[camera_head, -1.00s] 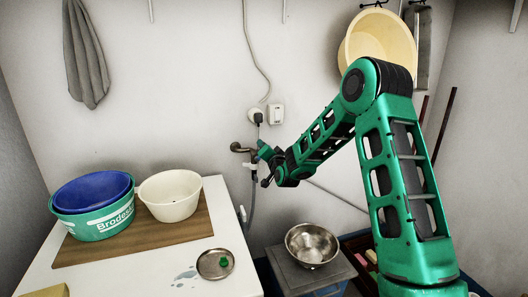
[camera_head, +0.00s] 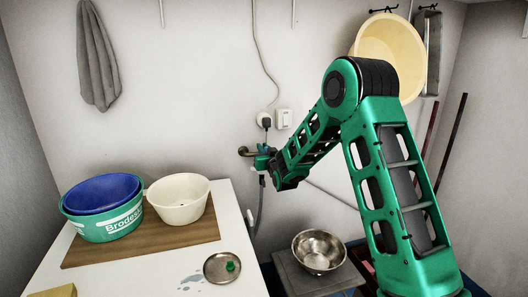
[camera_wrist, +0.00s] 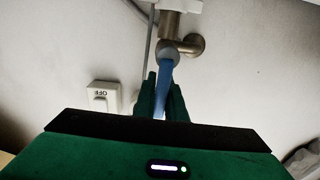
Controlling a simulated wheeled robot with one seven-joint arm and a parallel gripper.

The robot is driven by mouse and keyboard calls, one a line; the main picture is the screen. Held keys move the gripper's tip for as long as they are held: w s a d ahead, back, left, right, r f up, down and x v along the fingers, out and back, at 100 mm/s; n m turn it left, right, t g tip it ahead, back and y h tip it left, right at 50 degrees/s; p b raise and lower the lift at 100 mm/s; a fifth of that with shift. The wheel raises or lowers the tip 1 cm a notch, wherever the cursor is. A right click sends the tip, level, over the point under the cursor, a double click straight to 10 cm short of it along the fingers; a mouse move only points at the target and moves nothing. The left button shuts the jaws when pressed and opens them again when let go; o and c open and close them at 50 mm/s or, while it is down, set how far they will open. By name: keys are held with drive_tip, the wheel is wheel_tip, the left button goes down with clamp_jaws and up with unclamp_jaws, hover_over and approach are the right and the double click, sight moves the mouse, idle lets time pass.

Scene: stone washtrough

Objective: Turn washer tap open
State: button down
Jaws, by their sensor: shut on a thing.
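The washer tap (camera_head: 244,151) is a brass-coloured fitting on the back wall, right of the worktop. In the wrist view, the tap's metal body (camera_wrist: 188,46) shows at the top, with a blue lever (camera_wrist: 165,72) reaching down from a grey hub. My gripper (camera_wrist: 162,84) has its two green fingers on either side of this lever and is shut on it. In the head view, my gripper (camera_head: 263,161) is at the tap, and its fingers and the lever are mostly hidden by the green wrist.
A plug and socket (camera_head: 284,118) sit just above the tap. The worktop (camera_head: 120,278) at left carries a green tub (camera_head: 112,222), a white bowl (camera_head: 180,214) and a small metal dish (camera_head: 216,276). A steel bowl (camera_head: 318,252) stands low beneath my arm.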

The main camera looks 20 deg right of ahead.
drive_tip(key=shift+s+a+f, duration=0.1)
drive_tip(key=shift+f, duration=0.35)
drive_tip(key=c, duration=1.8)
unclamp_jaws()
drive_tip(key=shift+r, duration=0.2)
drive_tip(key=s, duration=1)
drive_tip(key=shift+s, duration=0.25)
